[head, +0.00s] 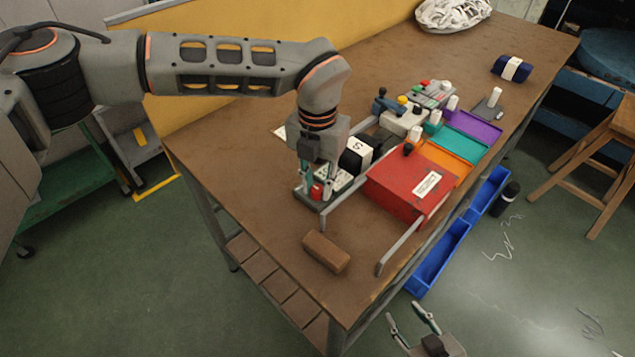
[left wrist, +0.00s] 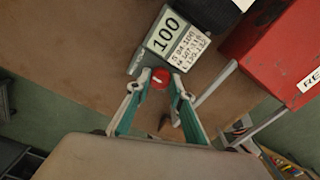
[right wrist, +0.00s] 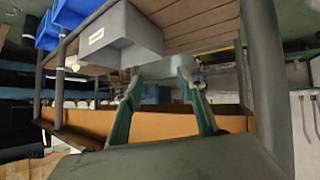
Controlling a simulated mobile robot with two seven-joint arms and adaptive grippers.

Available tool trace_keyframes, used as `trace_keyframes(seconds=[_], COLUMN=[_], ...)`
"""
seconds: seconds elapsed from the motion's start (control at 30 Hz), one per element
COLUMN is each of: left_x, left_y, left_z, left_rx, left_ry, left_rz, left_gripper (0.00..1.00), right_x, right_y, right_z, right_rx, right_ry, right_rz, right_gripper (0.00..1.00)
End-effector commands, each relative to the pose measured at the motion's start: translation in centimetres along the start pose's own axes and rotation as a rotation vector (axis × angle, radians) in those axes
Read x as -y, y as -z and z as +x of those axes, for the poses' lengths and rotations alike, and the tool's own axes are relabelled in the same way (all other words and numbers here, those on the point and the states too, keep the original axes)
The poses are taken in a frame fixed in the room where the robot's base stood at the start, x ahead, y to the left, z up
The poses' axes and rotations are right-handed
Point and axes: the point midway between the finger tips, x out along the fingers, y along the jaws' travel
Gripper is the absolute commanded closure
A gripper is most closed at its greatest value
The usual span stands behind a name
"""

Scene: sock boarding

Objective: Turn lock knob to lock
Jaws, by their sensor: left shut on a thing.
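A round red knob (left wrist: 160,77) with a pale mark on top sits at the lower edge of a small panel (left wrist: 168,45) reading "100" in the left wrist view. In the head view the knob (head: 316,191) shows red below my left gripper (head: 316,190), at the near left end of the equipment row. My left gripper's two teal fingers close on the knob from both sides. My right gripper (head: 414,318) is open and empty, low beyond the table's near edge; its fingers also show apart in the right wrist view (right wrist: 160,95).
A red box (head: 395,185) with a white label stands right of the panel, with grey rails beside it. A brown block (head: 326,252) lies in front. Orange, teal and purple trays (head: 475,126) run behind. Blue bins (head: 440,258) hang along the table's right side.

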Motion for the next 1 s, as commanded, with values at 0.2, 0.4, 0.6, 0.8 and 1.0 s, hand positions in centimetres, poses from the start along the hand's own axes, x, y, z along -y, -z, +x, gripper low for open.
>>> trace_keyframes(seconds=[0.2, 0.4, 0.6, 0.8, 1.0], left_x=[0.0, 0.0, 0.0, 0.0, 0.0], left_y=[-0.1, -0.1, -0.1, -0.1, -0.1], left_z=[-0.3, -0.3, -0.3, -0.2, -0.2], left_rx=[0.003, 0.004, 0.004, 0.003, 0.003], left_ry=[-0.002, -0.002, -0.002, -0.002, -0.002], left_rz=[0.102, 0.261, 0.432, 0.582, 0.689], left_gripper=[1.0, 1.0, 1.0, 1.0, 1.0], right_x=[-0.2, -0.2, 0.0, 0.4, 0.5], right_y=[1.1, 1.8, 1.9, 0.7, 0.7], right_z=[0.0, -0.1, -0.3, -0.8, -0.9], right_rx=[-0.014, -0.022, -0.02, 0.003, 0.005], right_ry=[-0.001, 0.001, 0.004, 0.011, 0.013], right_rz=[0.002, 0.006, 0.011, 0.017, 0.019], right_gripper=[0.6, 0.6, 0.6, 0.6, 0.6])
